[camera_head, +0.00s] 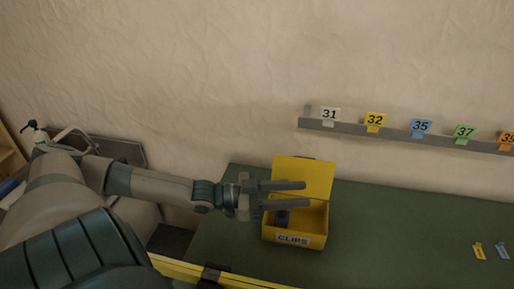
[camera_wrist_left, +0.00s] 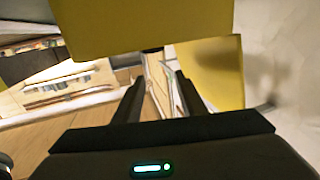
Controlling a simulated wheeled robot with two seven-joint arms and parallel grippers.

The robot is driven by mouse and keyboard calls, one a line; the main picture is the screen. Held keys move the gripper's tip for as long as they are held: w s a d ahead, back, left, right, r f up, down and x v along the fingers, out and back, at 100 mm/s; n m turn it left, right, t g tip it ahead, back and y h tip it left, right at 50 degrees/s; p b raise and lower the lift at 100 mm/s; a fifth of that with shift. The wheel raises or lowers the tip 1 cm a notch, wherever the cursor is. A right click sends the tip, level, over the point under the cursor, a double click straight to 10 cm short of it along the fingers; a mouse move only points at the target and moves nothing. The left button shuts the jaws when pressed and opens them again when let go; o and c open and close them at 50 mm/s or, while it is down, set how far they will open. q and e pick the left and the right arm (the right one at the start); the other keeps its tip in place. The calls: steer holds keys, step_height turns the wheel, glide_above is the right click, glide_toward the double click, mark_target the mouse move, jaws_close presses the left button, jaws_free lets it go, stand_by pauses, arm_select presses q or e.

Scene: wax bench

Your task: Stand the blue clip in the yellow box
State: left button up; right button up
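The yellow box (camera_head: 318,238) stands on the green bench with its lid (camera_head: 305,178) raised at the back and a "CLIPS" label on its front. A small dark blue thing (camera_head: 282,217) shows inside it at the left; it looks like the blue clip, but its exact pose is too small to tell. My left gripper (camera_head: 306,194) is open, its two fingers apart over the box opening in front of the lid. In the left wrist view the fingers (camera_wrist_left: 157,98) are apart with nothing between them, and yellow panels (camera_wrist_left: 150,25) fill the upper part. My right gripper is not in view.
A grey rail (camera_head: 395,133) on the wall carries numbered tags.

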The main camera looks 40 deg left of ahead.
arm_select(q)
steer(key=v, duration=1.1)
steer(key=shift+p, duration=0.35)
